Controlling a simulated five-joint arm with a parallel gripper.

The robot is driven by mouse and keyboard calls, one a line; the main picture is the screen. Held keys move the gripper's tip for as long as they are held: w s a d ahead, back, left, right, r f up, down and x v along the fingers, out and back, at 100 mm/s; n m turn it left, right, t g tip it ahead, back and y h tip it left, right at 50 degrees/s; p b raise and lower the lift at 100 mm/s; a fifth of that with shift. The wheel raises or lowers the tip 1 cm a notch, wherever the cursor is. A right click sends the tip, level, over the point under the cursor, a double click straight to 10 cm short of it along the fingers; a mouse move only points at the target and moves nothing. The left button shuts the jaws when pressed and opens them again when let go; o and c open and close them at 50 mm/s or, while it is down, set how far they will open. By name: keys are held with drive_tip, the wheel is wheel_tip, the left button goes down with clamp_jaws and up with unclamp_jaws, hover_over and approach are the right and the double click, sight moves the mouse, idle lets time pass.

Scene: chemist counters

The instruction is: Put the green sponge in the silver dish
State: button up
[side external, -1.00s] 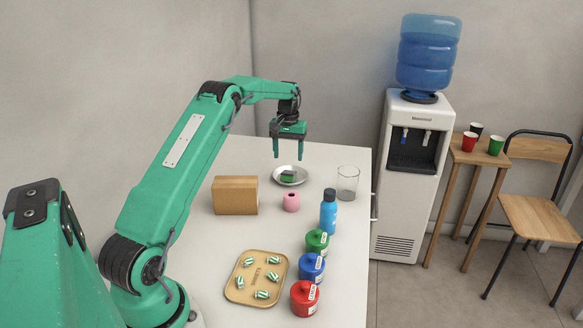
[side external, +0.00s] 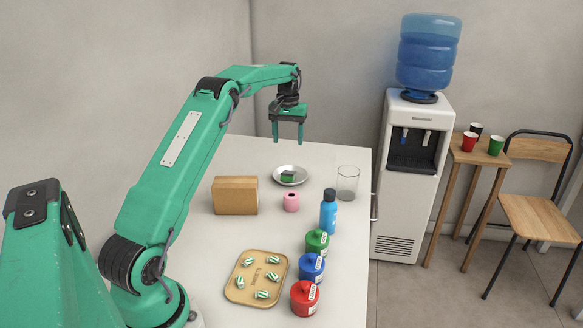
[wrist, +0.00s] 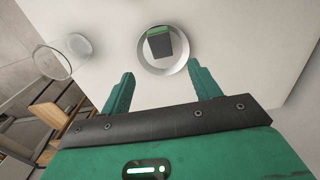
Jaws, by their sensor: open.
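The green sponge (side external: 288,176), with a dark face, lies inside the silver dish (side external: 303,180) near the far end of the counter. In the wrist view the sponge (wrist: 160,46) rests within the rim of the dish (wrist: 145,64), apart from my fingers. My gripper (side external: 287,141) is open and empty, raised above the dish with its fingers pointing down. The wrist view shows the two fingers (wrist: 160,82) spread wide, with nothing between them.
A brown box (side external: 235,195), a pink pot (side external: 291,202), a clear glass (side external: 347,184) and a blue bottle (side external: 328,210) stand near the dish. Green (side external: 317,243), blue (side external: 311,268) and red jars (side external: 304,299) line the right edge. A tray (side external: 237,293) holds several striped sweets.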

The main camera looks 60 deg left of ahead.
drive_tip(key=shift+r, duration=0.1)
drive_tip(key=s+d+r+m+t, duration=0.15)
drive_tip(key=s+d+r, duration=0.25)
drive_tip(key=d+r, duration=0.45)
drive_tip(key=s+d+r+m+t, duration=0.1)
drive_tip(key=s+d+r+m, duration=0.4)
drive_tip(key=d, duration=0.7)
drive_tip(key=s+d+f+m+t, duration=0.1)
drive_tip(key=s+d+f, duration=0.1)
drive_tip(key=s+d, duration=0.5)
drive_tip(key=s+d+f+m+t, duration=0.1)
drive_tip(key=s+d+f+t, duration=0.1)
drive_tip(key=s+d, duration=0.5)
drive_tip(key=s, duration=0.6)
drive_tip(key=shift+o, duration=0.5)
drive_tip(key=shift+m, duration=0.25)
